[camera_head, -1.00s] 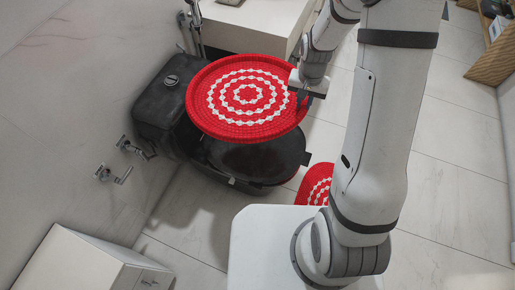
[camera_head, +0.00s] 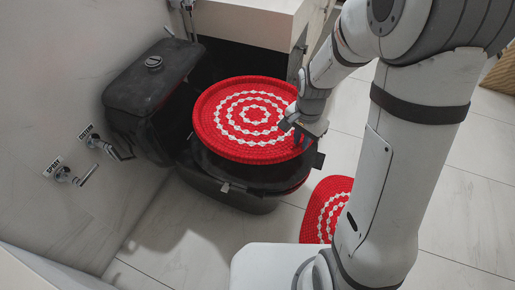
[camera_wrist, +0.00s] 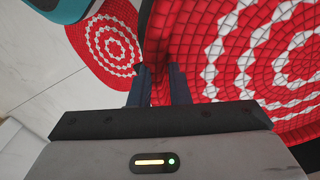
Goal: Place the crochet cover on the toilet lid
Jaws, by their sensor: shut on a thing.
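The crochet cover (camera_head: 250,117) is a round red piece with white rings and a raised rim. My gripper (camera_head: 305,130) is shut on its right edge. In the wrist view the cover (camera_wrist: 215,60) fills the right side, and the fingers (camera_wrist: 160,88) pinch its rim. The cover lies roughly level over the seat area of the black toilet (camera_head: 235,195) and hides most of the lid. A dark edge of the lid (camera_head: 265,186) shows below the cover. I cannot tell whether the cover touches the lid all over.
A second red and white crochet piece (camera_head: 327,208) lies on the floor right of the toilet, also in the wrist view (camera_wrist: 105,45). The black tank (camera_head: 152,75) stands behind the seat. Two labelled wall valves (camera_head: 68,175) are at left. A white counter (camera_head: 252,18) is beyond.

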